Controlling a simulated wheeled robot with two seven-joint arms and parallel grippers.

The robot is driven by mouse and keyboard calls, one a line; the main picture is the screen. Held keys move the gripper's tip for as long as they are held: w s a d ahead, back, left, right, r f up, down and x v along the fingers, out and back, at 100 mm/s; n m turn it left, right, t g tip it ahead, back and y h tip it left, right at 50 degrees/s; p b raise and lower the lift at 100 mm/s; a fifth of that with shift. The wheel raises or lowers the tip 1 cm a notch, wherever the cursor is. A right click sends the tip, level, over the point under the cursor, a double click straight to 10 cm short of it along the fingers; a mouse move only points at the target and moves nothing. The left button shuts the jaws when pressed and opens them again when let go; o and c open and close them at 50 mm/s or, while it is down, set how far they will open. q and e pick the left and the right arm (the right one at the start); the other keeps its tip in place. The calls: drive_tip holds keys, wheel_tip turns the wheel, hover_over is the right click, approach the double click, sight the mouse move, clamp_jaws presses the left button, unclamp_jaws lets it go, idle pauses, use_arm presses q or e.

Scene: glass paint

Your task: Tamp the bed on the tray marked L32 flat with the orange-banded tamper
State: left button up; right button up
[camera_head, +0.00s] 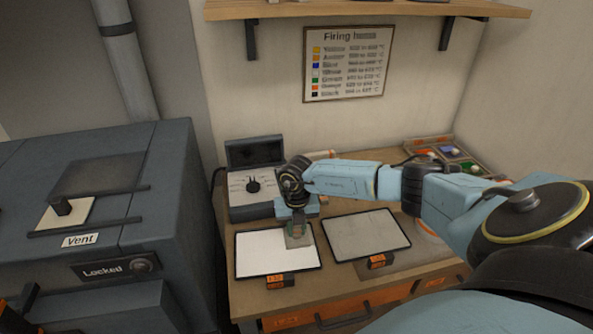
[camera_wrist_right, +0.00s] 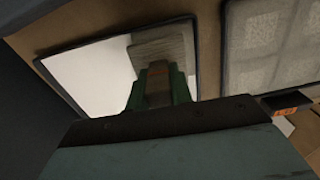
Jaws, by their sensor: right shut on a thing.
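My right gripper (camera_head: 296,222) is shut on the tamper (camera_head: 298,238). The tamper has a grey square plate and a short handle with an orange-brown band, which shows between green fingers in the right wrist view (camera_wrist_right: 158,82). Its plate is over the right part of the left tray (camera_head: 240,262), whose bed is white; I cannot tell whether it touches. The right tray (camera_head: 403,225) holds a grey, textured bed. Each tray has a small orange label at its front, one left (camera_head: 275,281) and one right (camera_head: 376,262); the lettering is too small to read surely.
A dark control box (camera_head: 255,185) with a knob stands behind the left tray. A grey kiln (camera_head: 150,235) marked Locked is at the left. A box of colours (camera_head: 450,155) sits at the back right. A shelf (camera_head: 370,9) and a firing chart (camera_head: 347,63) are on the wall.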

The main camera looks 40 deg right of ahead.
drive_tip(key=shift+f, duration=0.3)
idle(1.0)
drive_tip(key=shift+r+p, duration=0.8)
drive_tip(key=shift+r, duration=0.35)
wheel_tip(320, 180, up, 4)
drive_tip(key=p, duration=0.3)
drive_tip(key=shift+p, duration=0.3)
